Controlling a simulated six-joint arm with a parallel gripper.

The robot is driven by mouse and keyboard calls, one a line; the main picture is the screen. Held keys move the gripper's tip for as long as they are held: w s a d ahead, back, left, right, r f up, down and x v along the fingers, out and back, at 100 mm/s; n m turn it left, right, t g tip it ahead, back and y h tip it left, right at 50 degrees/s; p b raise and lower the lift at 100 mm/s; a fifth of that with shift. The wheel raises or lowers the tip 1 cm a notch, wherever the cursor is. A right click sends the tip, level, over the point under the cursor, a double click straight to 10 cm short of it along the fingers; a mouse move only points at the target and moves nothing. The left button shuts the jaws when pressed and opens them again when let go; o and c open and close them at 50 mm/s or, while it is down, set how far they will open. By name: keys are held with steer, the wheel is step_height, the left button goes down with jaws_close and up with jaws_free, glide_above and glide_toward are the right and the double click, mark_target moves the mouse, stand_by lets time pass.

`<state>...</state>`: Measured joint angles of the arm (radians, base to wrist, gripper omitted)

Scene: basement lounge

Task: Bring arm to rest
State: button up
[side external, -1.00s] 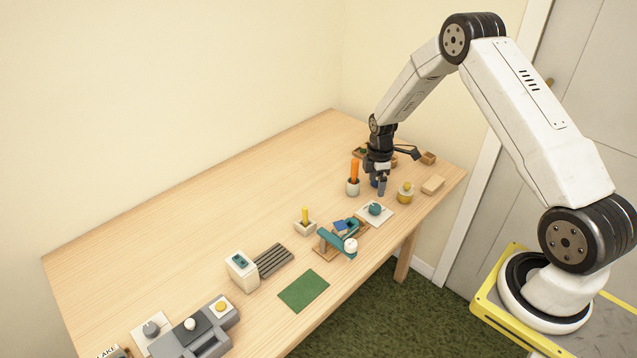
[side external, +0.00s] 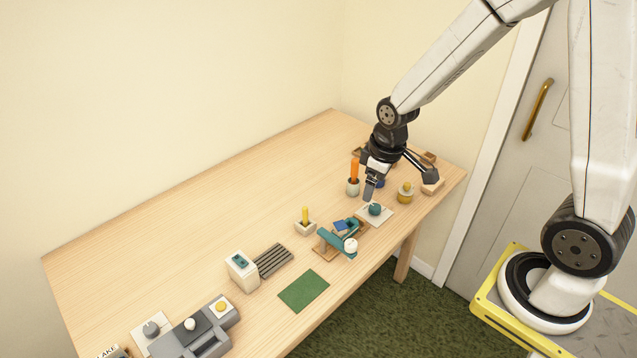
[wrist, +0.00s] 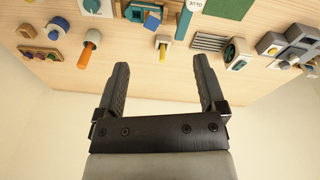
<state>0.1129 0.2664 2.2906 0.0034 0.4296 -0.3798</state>
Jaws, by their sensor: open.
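My gripper (side external: 372,187) hangs above the far right part of the wooden table (side external: 200,200) in the side external view, tilted. In the wrist view my gripper (wrist: 160,82) shows two black fingers spread wide with nothing between them. Beneath and near it stand an orange-handled item in a pale holder (side external: 353,187) and a teal round knob on a white plate (side external: 375,209). The gripper partly hides a blue item (side external: 380,183) behind it.
A teal lever device (side external: 337,242), a white pot with yellow stick (side external: 305,226), a dark slatted rack (side external: 273,260), a green mat (side external: 304,291) and a grey console (side external: 205,330) line the front. The table's back left is clear.

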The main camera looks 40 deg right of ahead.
steer(key=s+a+r+m, duration=0.2)
steer(key=s+a+m, duration=0.1)
steer(key=s, duration=0.3)
steer(key=shift+s+a+t, duration=0.4)
steer(key=shift+a, duration=0.05)
stand_by(0.6)
